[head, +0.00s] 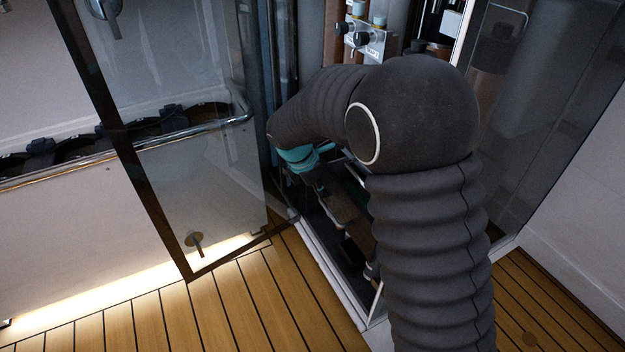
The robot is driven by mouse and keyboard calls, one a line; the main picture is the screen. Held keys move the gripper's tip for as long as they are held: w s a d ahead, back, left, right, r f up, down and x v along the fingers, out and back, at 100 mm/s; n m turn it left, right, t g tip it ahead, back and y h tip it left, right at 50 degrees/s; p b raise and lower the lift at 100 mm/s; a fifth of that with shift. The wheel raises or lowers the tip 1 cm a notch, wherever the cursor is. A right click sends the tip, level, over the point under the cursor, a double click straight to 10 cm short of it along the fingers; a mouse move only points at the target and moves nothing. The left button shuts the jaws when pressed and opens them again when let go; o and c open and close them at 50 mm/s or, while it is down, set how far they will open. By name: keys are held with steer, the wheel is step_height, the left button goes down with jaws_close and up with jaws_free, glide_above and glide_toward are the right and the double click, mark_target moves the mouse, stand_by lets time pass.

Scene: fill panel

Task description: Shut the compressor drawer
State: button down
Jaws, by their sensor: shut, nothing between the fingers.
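The compressor drawer (352,222) appears low in the open cabinet, a dark unit with brownish and metal parts. My arm covers its right side and back, so I cannot tell how far out it stands. My arm bends over the cabinet and down on the left, ending in a teal wrist band. My gripper (321,190) is a small dark shape below that band, pointing down at the drawer's left part. It looks shut and empty. Its fingertips are hard to make out, and I cannot tell whether they touch the drawer.
A glass door (165,140) with a dark frame stands open on the left. Another glass panel (515,110) is on the right. Valves and pipes (365,35) fill the cabinet above. The wooden floor (230,310) in front is clear.

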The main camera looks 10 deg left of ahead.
mark_target(342, 200)
steer(key=shift+w+d+f, duration=0.35)
steer(key=shift+w+d, duration=0.1)
steer(key=shift+d, duration=0.25)
steer(key=shift+w+d+f, duration=0.35)
steer(key=shift+w+d, duration=0.1)
steer(key=shift+d, duration=0.2)
steer(key=shift+w+d+f, duration=0.35)
steer(key=shift+w+d, duration=0.1)
steer(key=shift+d, duration=0.25)
